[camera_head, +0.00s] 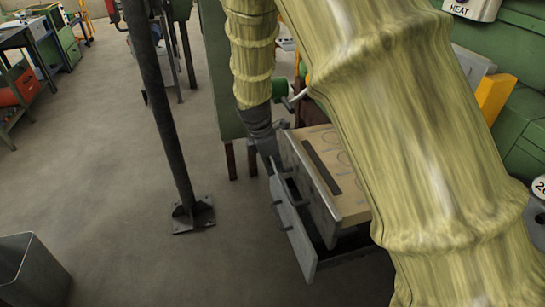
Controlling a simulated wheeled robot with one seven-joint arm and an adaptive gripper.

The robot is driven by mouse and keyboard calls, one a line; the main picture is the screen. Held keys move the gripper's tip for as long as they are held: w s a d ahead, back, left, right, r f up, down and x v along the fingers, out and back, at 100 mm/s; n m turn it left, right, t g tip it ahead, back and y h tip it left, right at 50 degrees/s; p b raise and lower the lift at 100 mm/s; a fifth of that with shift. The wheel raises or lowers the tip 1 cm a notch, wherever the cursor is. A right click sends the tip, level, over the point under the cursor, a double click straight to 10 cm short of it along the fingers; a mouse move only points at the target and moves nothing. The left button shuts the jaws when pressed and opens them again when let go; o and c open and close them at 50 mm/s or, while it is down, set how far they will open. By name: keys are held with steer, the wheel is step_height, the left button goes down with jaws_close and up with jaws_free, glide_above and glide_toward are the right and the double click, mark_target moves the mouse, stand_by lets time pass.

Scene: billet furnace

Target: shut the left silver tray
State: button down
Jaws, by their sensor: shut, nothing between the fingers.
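Two silver-grey trays with flat fronts and handles stick out, one above the other, right of centre. The upper tray (308,187) has a tan inside or top with faint circles. The lower tray (293,232) reaches out further left and down, with a dark gap between the two fronts. Which of them is the left tray I cannot tell for certain. My gripper (271,158) is dark grey, shut and empty, pointing down by the upper left of the tray fronts. Whether it touches them I cannot tell. My yellow-sleeved arm hides their right side.
A dark post (160,110) on a bolted base stands left of the trays. A grey metal bin (33,272) is at the lower left. Green machinery (505,45) fills the right side. The concrete floor between post, bin and trays is clear.

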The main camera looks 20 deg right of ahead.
mark_target(285, 182)
steer(key=d+f+p, duration=0.1)
steer(key=d+f, duration=0.2)
steer(key=f, duration=0.1)
steer(key=shift+d+p, duration=0.3)
steer(key=shift+d, duration=0.05)
steer(key=shift+d+f, duration=0.1)
steer(key=shift+d, duration=0.6)
